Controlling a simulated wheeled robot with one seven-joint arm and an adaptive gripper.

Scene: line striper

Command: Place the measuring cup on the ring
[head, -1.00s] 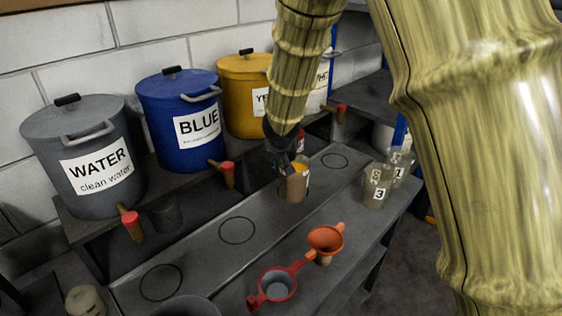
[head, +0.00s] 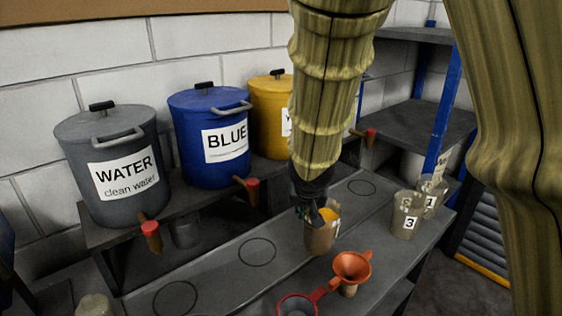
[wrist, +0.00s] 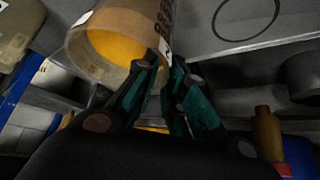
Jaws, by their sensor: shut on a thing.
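The measuring cup (head: 318,238), a clear beaker with orange-yellow contents, is in my gripper (head: 314,212) over the bench. My gripper (wrist: 167,65) is shut on the cup's wall, and the cup also shows at the wrist view's top left (wrist: 85,45). It looks roughly upright; whether its base touches the bench is unclear. Thin dark rings are drawn on the bench: a middle ring (head: 257,251) left of the cup, a far ring (head: 361,187) behind it to the right, and a near-left ring (head: 176,298). One empty ring (wrist: 245,20) shows in the wrist view.
Grey WATER (head: 110,150), BLUE (head: 208,135) and yellow (head: 270,120) tapped buckets stand on the raised shelf behind. An orange funnel (head: 352,266) and a red one (head: 298,306) are at the front edge. Numbered cups (head: 406,215) stand at right.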

